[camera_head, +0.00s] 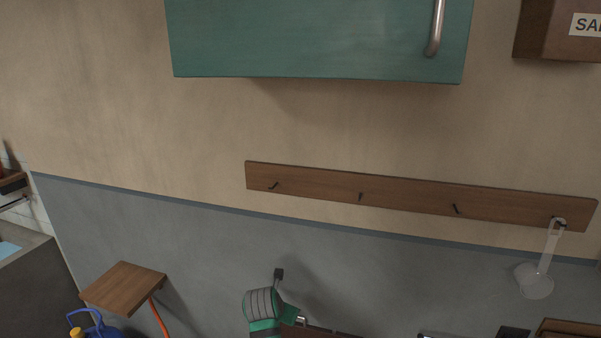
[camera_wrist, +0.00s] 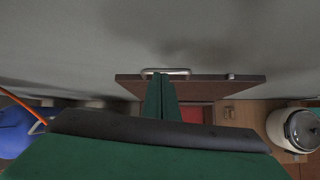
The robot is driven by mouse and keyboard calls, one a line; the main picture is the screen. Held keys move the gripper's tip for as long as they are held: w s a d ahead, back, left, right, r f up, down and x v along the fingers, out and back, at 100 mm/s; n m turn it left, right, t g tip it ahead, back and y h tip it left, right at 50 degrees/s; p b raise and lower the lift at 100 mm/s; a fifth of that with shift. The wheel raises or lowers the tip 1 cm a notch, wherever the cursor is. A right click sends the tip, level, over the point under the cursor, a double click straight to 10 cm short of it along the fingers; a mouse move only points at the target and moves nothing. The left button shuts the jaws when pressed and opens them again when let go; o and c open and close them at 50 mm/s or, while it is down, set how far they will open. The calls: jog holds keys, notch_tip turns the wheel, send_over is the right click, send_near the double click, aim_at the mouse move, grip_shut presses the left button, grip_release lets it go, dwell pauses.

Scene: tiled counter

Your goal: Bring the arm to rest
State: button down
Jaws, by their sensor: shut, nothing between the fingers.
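In the wrist view my gripper (camera_wrist: 160,82) shows as two green fingers closed together, with nothing between them. Its tips overlap the view of a metal handle (camera_wrist: 182,71) on a dark brown board (camera_wrist: 220,88). I cannot tell whether they touch it. In the head view I cannot make out my gripper for certain. A grey ribbed and green shape (camera_head: 261,304) shows at the bottom, partly cut off.
A teal cabinet (camera_head: 320,38) hangs above a hook rail (camera_head: 410,200) with a pale ladle (camera_head: 537,279). A wooden shelf (camera_head: 124,286) and blue jug (camera_head: 98,327) are lower left. In the wrist view, a white round pot (camera_wrist: 283,127) stands right.

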jog(key=s+f+m+t+y, duration=0.1)
jog(key=s+f+m+t, duration=0.1)
jog(key=s+f+m, duration=0.85)
jog(key=s+d+f+m+t+y, duration=0.15)
jog(key=s+f, duration=0.25)
jog(key=s, duration=0.5)
jog(key=s+f+m+h, duration=0.1)
jog(key=s+f+m, duration=0.25)
jog(key=s, duration=0.45)
jog(key=s+d+r+m+t, duration=0.15)
jog(key=s+m, duration=0.25)
jog(key=s, duration=0.4)
jog(key=s+d+r+m+t, duration=0.1)
jog(key=s+r+m, duration=0.25)
jog(key=s, duration=0.45)
jog(key=s+d+r+m+t, duration=0.2)
jog(key=s+r+m, duration=0.6)
jog(key=s+r, duration=0.4)
jog(key=shift+r, duration=0.25)
jog(key=shift+s, duration=0.1)
jog(key=shift+d, duration=0.2)
